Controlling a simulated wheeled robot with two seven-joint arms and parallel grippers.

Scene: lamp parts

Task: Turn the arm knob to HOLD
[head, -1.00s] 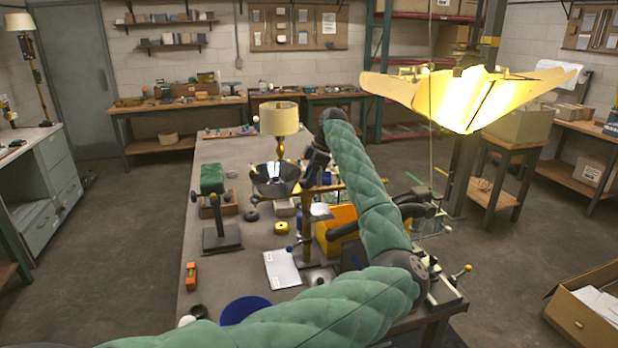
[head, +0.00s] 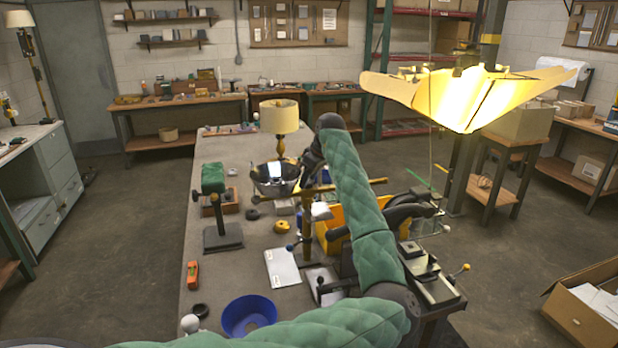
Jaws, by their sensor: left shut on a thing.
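A brass lamp stand (head: 307,228) rises from the bench, with a brass arm (head: 362,185) running level to the right from near its top. A dark bowl-shaped shade (head: 268,186) is just left of my gripper. My left gripper (head: 301,187) comes down at the top of the stand, at the left end of the brass arm. It is shut on a small part there, which its dark fingers hide. I cannot make out the arm knob or any HOLD mark. My right gripper is not clearly seen.
My green padded left arm crosses the bench's right side. A blue bowl (head: 249,316), a red level (head: 193,274), a white sheet (head: 282,268), a green-topped stand (head: 213,178), a yellow bin (head: 336,214) and a cream-shaded lamp (head: 279,117) are on the bench. A large lit shade (head: 470,95) hangs at right.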

